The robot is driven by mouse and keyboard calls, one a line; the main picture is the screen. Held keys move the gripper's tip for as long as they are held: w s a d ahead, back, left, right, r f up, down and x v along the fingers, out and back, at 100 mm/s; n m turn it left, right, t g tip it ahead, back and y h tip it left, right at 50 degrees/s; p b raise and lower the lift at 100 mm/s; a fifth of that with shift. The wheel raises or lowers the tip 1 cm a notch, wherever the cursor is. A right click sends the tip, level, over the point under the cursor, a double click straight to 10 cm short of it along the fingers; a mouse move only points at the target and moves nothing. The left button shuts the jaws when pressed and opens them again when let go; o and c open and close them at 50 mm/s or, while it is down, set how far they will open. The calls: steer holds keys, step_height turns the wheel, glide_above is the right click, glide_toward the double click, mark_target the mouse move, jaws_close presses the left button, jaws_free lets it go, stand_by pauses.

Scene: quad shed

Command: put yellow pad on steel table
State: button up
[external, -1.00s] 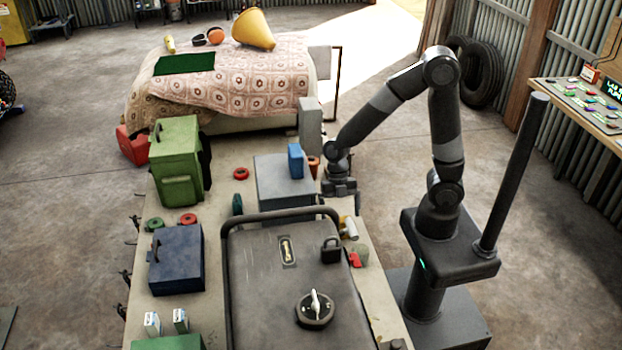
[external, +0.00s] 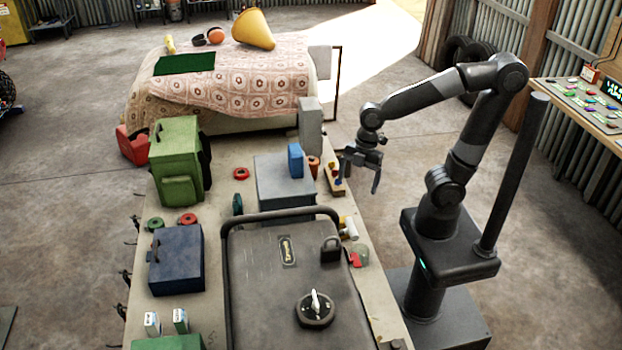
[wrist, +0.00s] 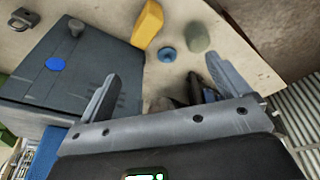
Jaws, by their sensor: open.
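A yellow block-like piece (wrist: 147,25), which may be the yellow pad, lies on a pale surface at the top of the wrist view. I cannot pick it out with certainty in the external view. My gripper (external: 362,174) is open and hangs beside the right edge of the long pale bench (external: 222,222). In the wrist view my open gripper (wrist: 161,68) has nothing between its fingertips, and the yellow piece lies beyond them. I cannot tell which surface is the steel table.
A grey box (external: 272,185) carries a blue block (external: 296,161). A small wooden rack (external: 335,188) with coloured pieces stands near my gripper. A blue ring (wrist: 167,54) and a grey-green round piece (wrist: 198,37) lie near the yellow piece.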

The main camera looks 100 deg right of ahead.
steer(key=s+a+r+m+t+h, duration=0.1)
steer(key=s+a+r+m+t, duration=0.1)
steer(key=s+r+m, duration=0.3)
steer(key=shift+s+r+m+t+h, duration=0.35)
steer(key=shift+s+m+t, duration=0.35)
steer(key=shift+m, duration=1.6)
